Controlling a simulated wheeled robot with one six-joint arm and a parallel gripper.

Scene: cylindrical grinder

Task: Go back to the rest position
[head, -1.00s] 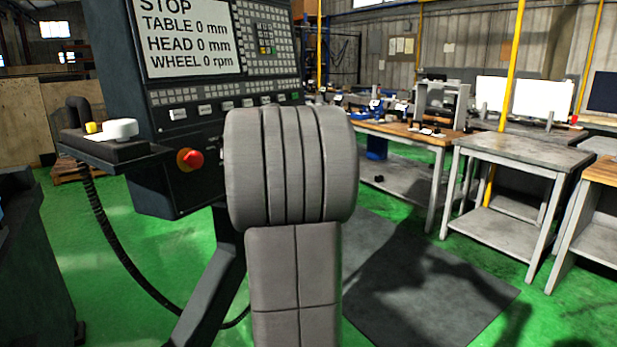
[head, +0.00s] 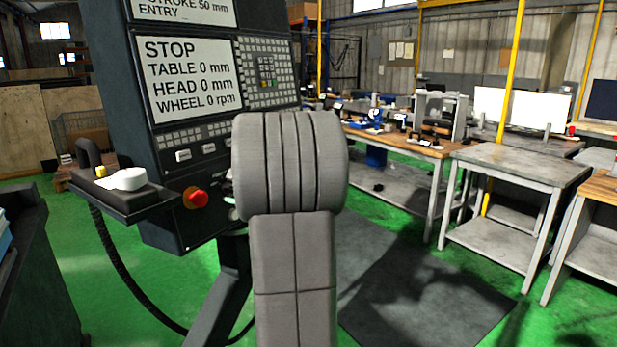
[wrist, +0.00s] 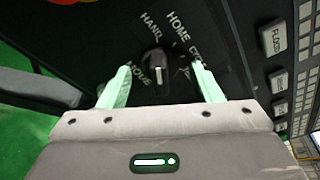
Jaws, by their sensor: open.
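My gripper (wrist: 160,90) is open in the wrist view, its two pale green fingers apart. A black rotary knob (wrist: 155,62) on the control panel shows beyond and between the fingertips, with HAND, HOME and other lettering around it. Nothing is held between the fingers. In the head view my grey arm covers the gripper and the lower right of the control panel (head: 185,165). The panel's screen (head: 190,80) reads STOP, TABLE 0 mm, HEAD 0 mm, WHEEL 0 rpm.
A red button (head: 197,198) sits on the panel's lower part, and a side shelf (head: 125,200) with a white handset juts out left. Workbenches (head: 515,165) stand at the right. The green floor is open around a dark mat (head: 430,300).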

